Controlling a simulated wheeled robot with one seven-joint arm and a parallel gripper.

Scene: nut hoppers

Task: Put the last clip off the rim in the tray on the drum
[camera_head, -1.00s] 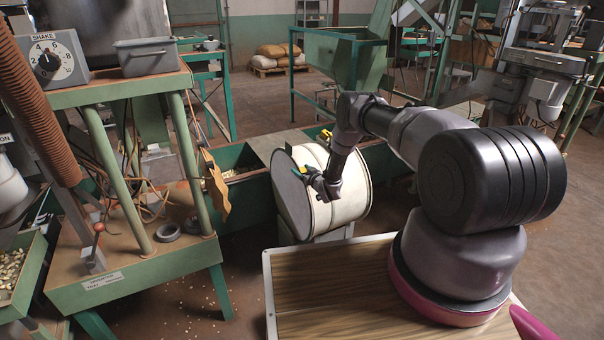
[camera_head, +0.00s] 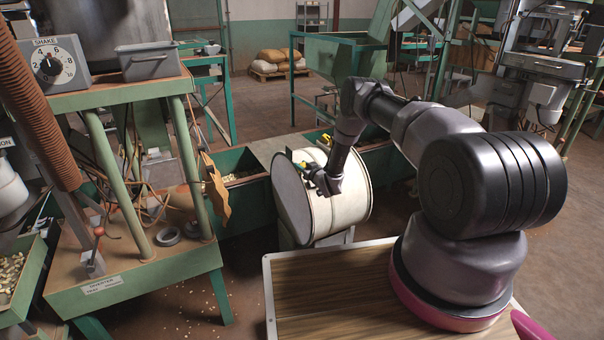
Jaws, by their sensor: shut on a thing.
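The white drum (camera_head: 345,205) lies on its side on a stand, its round end facing left. My gripper (camera_head: 306,168) is at the upper part of that end, close to the rim. It is shut on a small clip (camera_head: 302,154), of which a yellow part shows above the dark fingers. Whether the clip touches the rim cannot be told. Another small yellow-green spot (camera_head: 327,138) shows at the drum's upper back edge; it may be a clip. A grey tray (camera_head: 148,62) stands on the green machine at the upper left, away from the drum.
A green trough (camera_head: 240,190) runs behind the drum. The green machine frame (camera_head: 130,275) with a brown board (camera_head: 217,195) stands to the left. A wood-topped surface (camera_head: 330,290) lies in front, under my arm. Floor shows between the machine and this surface.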

